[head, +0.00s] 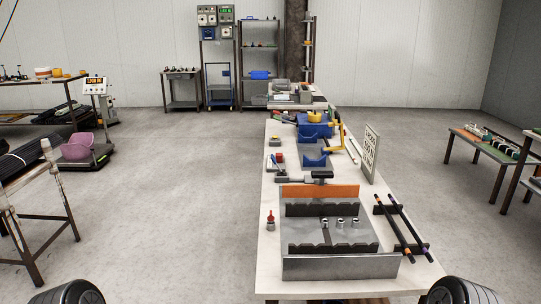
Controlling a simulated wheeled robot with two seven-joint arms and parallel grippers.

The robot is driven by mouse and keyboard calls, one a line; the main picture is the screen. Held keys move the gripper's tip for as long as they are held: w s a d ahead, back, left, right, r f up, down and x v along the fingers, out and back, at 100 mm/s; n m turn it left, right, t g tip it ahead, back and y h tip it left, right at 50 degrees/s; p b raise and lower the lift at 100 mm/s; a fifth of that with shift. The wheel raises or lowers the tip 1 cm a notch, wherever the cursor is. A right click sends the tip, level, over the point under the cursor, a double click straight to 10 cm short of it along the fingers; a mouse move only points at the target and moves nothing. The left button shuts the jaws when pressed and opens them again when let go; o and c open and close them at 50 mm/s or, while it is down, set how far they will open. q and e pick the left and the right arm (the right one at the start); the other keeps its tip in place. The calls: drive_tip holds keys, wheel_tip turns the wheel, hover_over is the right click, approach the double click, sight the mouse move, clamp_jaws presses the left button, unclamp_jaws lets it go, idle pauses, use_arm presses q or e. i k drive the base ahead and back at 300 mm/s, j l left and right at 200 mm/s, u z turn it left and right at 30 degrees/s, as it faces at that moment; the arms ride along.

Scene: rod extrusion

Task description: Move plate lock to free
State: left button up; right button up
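A long pale workbench (265,262) runs away from me. A metal fixture (340,267) with notched dark rails and an orange back plate (345,190) stands at its near end. Behind the orange plate lies a dark lever-like part (305,178), and a small red-topped part (270,221) stands left of the fixture. I cannot tell which part is the plate lock, nor its position. Dark rounded parts of my arms show at the bottom left and bottom right corners. Neither gripper's fingers are in view.
Several small metal cylinders (340,223) sit on the fixture. Two dark rods (408,227) lie on a rack to its right. A blue device (314,128) and a white upright board (371,152) stand farther back.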

sight(273, 158)
drive_tip(key=i, duration=0.15)
drive_tip(key=i+j, duration=0.3)
drive_tip(key=j, duration=0.2)
drive_tip(key=i+j, duration=0.35)
drive_tip(key=j, duration=0.15)
drive_tip(key=i+j, duration=0.3)
drive_tip(key=j, duration=0.2)
drive_tip(key=i+j, duration=0.65)
drive_tip(key=j, duration=0.3)
